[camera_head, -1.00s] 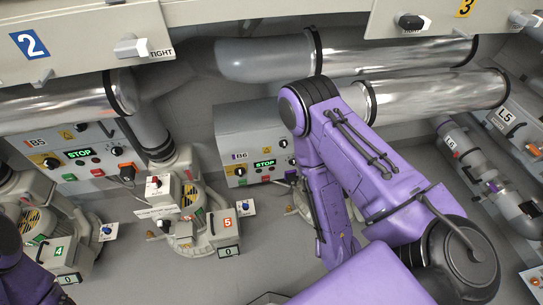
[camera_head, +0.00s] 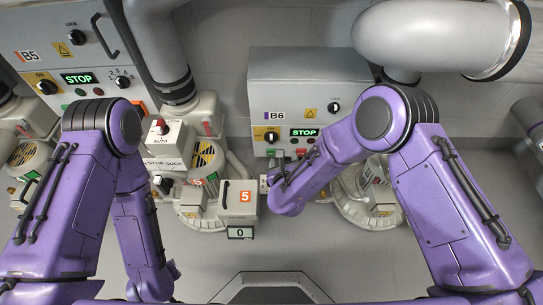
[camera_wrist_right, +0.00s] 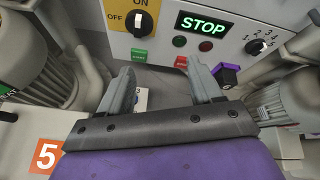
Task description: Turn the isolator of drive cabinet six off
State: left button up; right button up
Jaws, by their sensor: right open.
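Drive cabinet B6 (camera_head: 348,92) is a grey box on the wall in the middle of the head view. Its isolator (camera_head: 271,136) is a black knob on a yellow plate at the lower left of its face. In the right wrist view the isolator (camera_wrist_right: 138,20) sits at the top, with OFF at its left and ON above; the knob looks upright, towards ON. My right gripper (camera_wrist_right: 163,82) is open and empty, below the panel and apart from the knob. In the head view my right wrist hides most of this gripper. My left arm shows at left, but its gripper is not visible.
The B6 display (camera_head: 304,132) reads STOP in green, with push buttons below it. A selector knob (camera_wrist_right: 257,46) is at the panel's right. Cabinet B5 (camera_head: 60,50) stands at left. Large pipes run above.

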aim_at(271, 138)
jog(key=w+a+f+m+b, duration=0.1)
jog(key=w, duration=0.3)
jog(key=w+a+f+m+b, duration=0.1)
jog(key=w+b, duration=0.1)
jog(key=w, duration=0.2)
jog(key=w+a+f+m+t+b, duration=0.1)
jog(key=w+a+m, duration=0.1)
jog(key=w, duration=0.1)
jog(key=shift+w+f+b, duration=0.3)
jog(key=shift+w+f, duration=0.1)
jog(key=shift+w, duration=0.2)
pick_arm(q)
notch_tip(271, 138, down, 7)
jog(key=shift+r, duration=0.15)
pick_arm(e)
jog(key=c, duration=0.8)
